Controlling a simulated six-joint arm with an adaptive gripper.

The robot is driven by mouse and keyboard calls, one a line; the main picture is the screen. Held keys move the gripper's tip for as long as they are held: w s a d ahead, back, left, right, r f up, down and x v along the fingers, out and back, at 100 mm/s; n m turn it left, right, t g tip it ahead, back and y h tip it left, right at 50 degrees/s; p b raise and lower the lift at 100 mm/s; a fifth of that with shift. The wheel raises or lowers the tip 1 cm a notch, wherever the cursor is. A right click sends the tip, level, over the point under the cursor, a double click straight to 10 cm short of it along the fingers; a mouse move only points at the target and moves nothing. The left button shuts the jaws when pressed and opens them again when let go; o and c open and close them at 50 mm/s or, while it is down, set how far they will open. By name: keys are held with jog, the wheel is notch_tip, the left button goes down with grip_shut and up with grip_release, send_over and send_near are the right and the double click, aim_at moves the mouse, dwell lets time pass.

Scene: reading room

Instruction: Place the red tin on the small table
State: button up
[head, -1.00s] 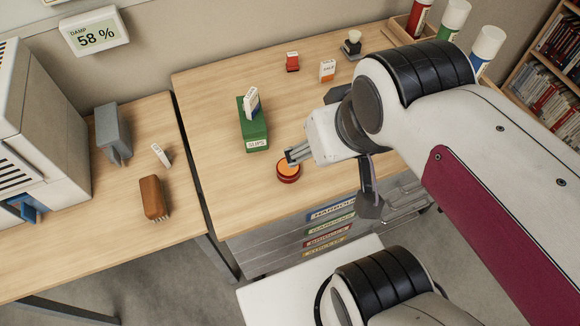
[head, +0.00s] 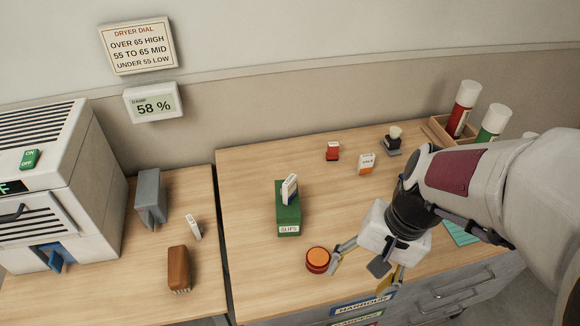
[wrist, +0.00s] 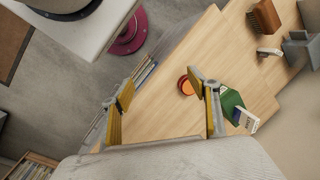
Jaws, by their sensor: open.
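The red tin (head: 317,260) is low and round with an orange top. It stands upright near the front edge of the wooden desk (head: 250,225). My gripper (head: 358,280) is open and empty just right of the tin, near the desk's front edge, with its fingers spread. In the wrist view the tin (wrist: 186,86) shows left of the right-hand finger, beyond my gripper (wrist: 163,132). A smaller wooden table (head: 120,290) stands at the left; I cannot tell whether it is the small table.
A green slips box (head: 289,212) with a white card stands behind the tin. A small red box (head: 332,151), an orange-and-white box (head: 366,163) and a stamp (head: 393,141) stand farther back. A brush (head: 179,268), grey holder (head: 150,197) and dryer (head: 60,190) occupy the left table.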

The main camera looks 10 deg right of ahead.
aim_at(319, 258)
jog(key=w+f+m+t+y, duration=0.1)
jog(key=w+f+m, duration=0.1)
jog(key=f+m, duration=0.1)
jog(key=w+f+m+y, duration=0.2)
jog(key=f+m, duration=0.1)
jog(key=m, duration=0.3)
jog(key=w+f+m+t+y, duration=0.1)
jog(key=w+f+m+y, duration=0.1)
jog(key=f+m, duration=0.2)
jog(key=shift+a+m+t, duration=0.1)
jog(key=shift+m+t, duration=0.2)
jog(key=w+m, duration=0.1)
jog(key=w+d+m+t, duration=0.1)
jog(key=w+m, duration=0.1)
jog(key=shift+w+f+t, duration=0.2)
jog(key=shift+t, duration=0.1)
jog(key=shift+w+d+m, duration=0.3)
jog(key=shift+w+m, duration=0.25)
jog(key=shift+m, duration=0.15)
jog(key=shift+a, duration=0.1)
jog(key=shift+x, duration=1.2)
jog(key=shift+w, duration=0.1)
